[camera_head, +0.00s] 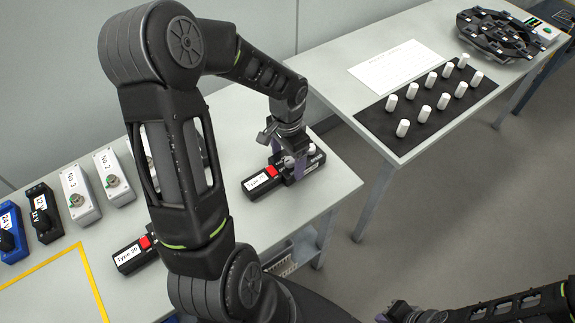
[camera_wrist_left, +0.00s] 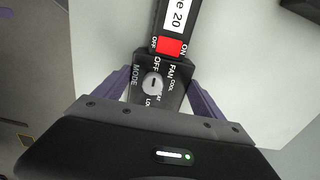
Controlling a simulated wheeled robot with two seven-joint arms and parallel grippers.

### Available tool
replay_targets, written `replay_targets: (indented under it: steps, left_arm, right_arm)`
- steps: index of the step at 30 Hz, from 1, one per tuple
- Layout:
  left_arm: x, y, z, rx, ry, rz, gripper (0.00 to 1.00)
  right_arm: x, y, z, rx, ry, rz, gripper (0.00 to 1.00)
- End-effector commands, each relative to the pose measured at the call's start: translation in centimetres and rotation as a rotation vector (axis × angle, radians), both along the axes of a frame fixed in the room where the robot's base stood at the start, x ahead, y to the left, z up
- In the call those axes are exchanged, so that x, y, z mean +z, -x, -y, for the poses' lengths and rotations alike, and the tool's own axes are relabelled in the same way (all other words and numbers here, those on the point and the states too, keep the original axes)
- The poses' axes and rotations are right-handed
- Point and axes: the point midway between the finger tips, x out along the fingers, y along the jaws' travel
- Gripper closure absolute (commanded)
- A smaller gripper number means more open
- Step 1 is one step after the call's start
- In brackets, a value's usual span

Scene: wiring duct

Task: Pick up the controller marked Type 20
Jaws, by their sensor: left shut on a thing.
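The black Type 20 controller (camera_head: 258,187) is near the right end of the grey table, with a red switch and a label. In the left wrist view its label ends in "20", and the controller (camera_wrist_left: 181,14) has a grey FAN knob below the red switch. My left gripper (camera_head: 288,162) comes from above and is shut on its knob end, one purple finger on each side. The same gripper shows in the left wrist view (camera_wrist_left: 163,82). I cannot tell any gap under the controller. My right gripper (camera_head: 392,314) is at the bottom edge, partly cut off.
A Type 30 controller (camera_head: 129,259) lies nearer the front, partly behind my arm. Grey boxes No. 3 (camera_head: 79,194) and No. 2 (camera_head: 113,175), and black and blue units, stand left. A second table holds white pegs on a black mat (camera_head: 392,136).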

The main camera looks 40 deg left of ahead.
Motion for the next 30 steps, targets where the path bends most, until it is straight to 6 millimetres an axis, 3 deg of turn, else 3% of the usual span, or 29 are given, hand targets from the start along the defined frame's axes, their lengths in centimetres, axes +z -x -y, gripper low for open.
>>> replay_targets:
  steps: [4, 14, 30]
  left_arm:
    - [0.0, 0.0, 0.0, 0.0, 0.0, 0.001, 0.67]
    - [0.6, -0.1, 0.0, 0.0, -0.002, 0.001, 0.67]
    - [9.4, -0.1, 0.0, 0.0, -0.001, 0.003, 0.67]
  right_arm:
    - [0.0, 0.0, 0.0, 0.0, 0.0, 0.0, 1.0]
    - [-0.1, 0.0, 0.0, 0.0, 0.0, 0.0, 1.0]
    - [-0.9, -0.1, -0.1, 0.001, -0.002, 0.004, 1.0]
